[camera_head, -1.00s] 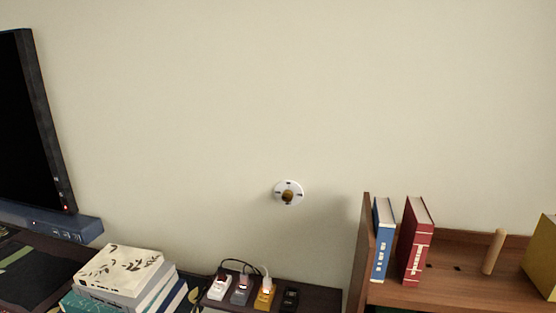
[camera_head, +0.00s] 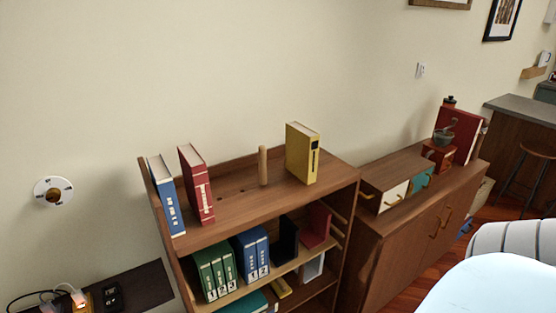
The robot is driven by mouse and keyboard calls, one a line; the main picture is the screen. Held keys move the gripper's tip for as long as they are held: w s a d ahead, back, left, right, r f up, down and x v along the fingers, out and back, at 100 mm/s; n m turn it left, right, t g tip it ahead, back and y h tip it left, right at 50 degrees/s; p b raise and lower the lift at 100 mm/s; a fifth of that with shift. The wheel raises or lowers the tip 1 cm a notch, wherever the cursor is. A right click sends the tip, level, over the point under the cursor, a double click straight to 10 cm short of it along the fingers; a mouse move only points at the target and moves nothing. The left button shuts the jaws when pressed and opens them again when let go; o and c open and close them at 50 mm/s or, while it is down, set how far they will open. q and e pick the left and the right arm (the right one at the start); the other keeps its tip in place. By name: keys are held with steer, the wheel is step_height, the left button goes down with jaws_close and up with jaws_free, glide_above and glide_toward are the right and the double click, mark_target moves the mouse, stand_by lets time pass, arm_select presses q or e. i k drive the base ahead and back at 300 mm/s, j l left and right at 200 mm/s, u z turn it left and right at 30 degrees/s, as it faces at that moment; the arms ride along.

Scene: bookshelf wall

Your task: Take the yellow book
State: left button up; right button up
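The yellow book (camera_head: 302,155) stands upright on the top board of the wooden bookshelf (camera_head: 232,196), near its right end. Its spine carries dark lettering and faces the front. A wooden peg (camera_head: 263,166) stands to its left, with a gap between them. Neither of my grippers shows in the head view.
A blue book (camera_head: 166,196) and a red book (camera_head: 196,184) stand at the top board's left end. Green and blue volumes fill part of the shelf below. A wooden cabinet (camera_head: 400,245) adjoins on the right. A pale rounded object (camera_head: 495,285) fills the lower right corner.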

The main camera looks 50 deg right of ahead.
mark_target(301, 146)
steer(key=z, duration=1.6)
steer(key=i+l, duration=0.55)
